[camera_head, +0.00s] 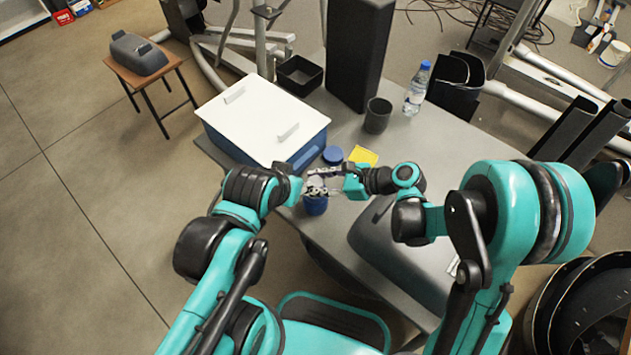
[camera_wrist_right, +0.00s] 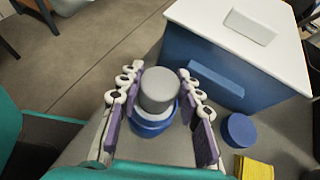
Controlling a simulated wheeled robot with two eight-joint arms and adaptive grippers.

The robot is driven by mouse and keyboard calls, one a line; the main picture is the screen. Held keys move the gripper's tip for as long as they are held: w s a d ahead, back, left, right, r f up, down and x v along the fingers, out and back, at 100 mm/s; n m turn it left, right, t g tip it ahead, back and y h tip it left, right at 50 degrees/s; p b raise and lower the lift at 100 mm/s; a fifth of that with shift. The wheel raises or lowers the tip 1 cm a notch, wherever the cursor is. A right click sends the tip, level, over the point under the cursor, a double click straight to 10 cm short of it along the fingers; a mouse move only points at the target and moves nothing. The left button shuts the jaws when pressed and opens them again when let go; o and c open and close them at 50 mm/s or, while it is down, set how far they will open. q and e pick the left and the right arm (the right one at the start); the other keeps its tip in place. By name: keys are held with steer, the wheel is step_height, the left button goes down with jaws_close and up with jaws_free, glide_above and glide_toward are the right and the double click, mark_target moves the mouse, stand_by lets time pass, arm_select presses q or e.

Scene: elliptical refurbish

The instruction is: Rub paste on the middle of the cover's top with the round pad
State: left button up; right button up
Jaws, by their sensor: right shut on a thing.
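A grey round piece, apparently the round pad (camera_wrist_right: 159,90), is between the fingers of my right gripper (camera_wrist_right: 165,105). My right gripper also shows in the head view (camera_head: 328,188), shut on this piece. A blue jar (camera_head: 315,206) stands at the table's near edge, directly below; its rim shows under the pad in the right wrist view (camera_wrist_right: 150,127). I cannot tell whether pad and jar touch. My left gripper (camera_head: 306,190) is close beside the jar, its fingers too small to read. A large grey cover (camera_head: 410,258) lies on the table at right, partly hidden by my right arm. No paste is visible on it.
A blue box with a white lid (camera_head: 262,112) stands left on the table. A blue disc (camera_head: 333,155) and a yellow pad (camera_head: 364,156) lie beside it. A dark cup (camera_head: 377,115), a bottle (camera_head: 417,88) and a tall black block (camera_head: 360,55) stand behind.

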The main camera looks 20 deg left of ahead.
mark_target(316, 181)
stand_by(0.4)
steer(key=shift+r+p, duration=2.5)
steer(key=shift+r, duration=0.95)
